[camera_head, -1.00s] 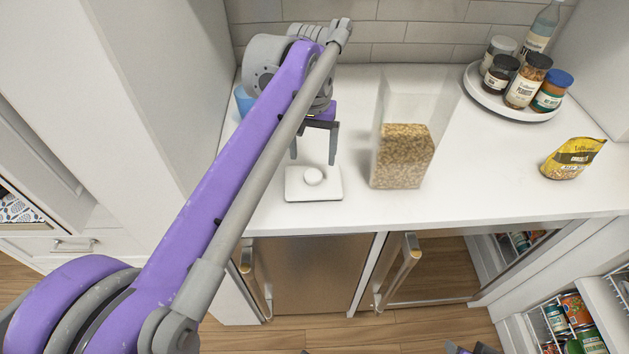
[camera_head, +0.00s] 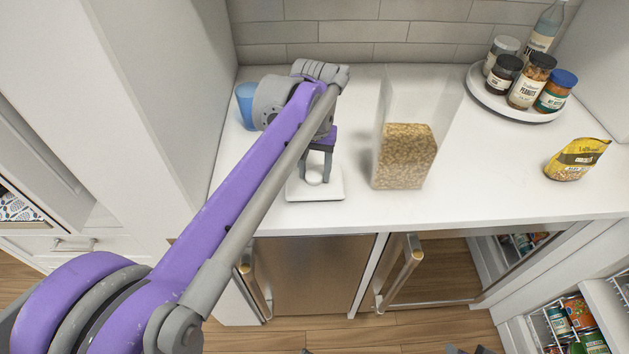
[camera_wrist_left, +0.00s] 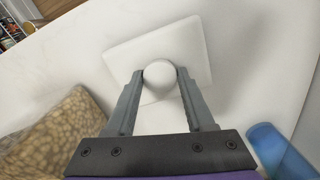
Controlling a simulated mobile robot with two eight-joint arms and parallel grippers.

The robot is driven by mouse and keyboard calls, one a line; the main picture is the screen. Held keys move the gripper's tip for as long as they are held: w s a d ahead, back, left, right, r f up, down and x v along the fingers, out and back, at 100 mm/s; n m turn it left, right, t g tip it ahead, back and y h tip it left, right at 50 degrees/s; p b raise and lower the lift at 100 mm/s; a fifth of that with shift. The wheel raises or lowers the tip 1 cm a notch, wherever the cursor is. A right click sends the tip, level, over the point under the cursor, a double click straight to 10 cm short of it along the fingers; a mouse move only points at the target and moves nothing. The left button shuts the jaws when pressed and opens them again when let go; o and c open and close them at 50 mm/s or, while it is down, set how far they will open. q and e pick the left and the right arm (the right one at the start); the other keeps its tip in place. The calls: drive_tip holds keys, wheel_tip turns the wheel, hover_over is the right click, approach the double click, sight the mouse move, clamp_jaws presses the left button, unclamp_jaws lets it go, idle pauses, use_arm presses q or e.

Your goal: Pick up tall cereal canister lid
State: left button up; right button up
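The tall cereal canister lid (camera_head: 333,190) is a white square plate with a round knob on top. It lies flat on the counter, left of the canister. My left gripper (camera_head: 315,177) points down over it from above. Its fingers stand on both sides of the knob (camera_wrist_left: 160,75), which fills the gap between the fingertips in the left wrist view (camera_wrist_left: 161,82). The clear tall canister (camera_head: 404,158), partly filled with cereal, stands open to the right. The fingers partly hide the knob in the head view. My right gripper is not clearly visible.
A blue cup (camera_head: 245,105) stands behind my left arm by the side panel. A yellow bag (camera_head: 577,160) stands at the right. A round white tray (camera_head: 490,101) with several jars and a bottle is at the back right. The counter front is clear.

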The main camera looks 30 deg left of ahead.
use_arm(q)
clamp_jaws()
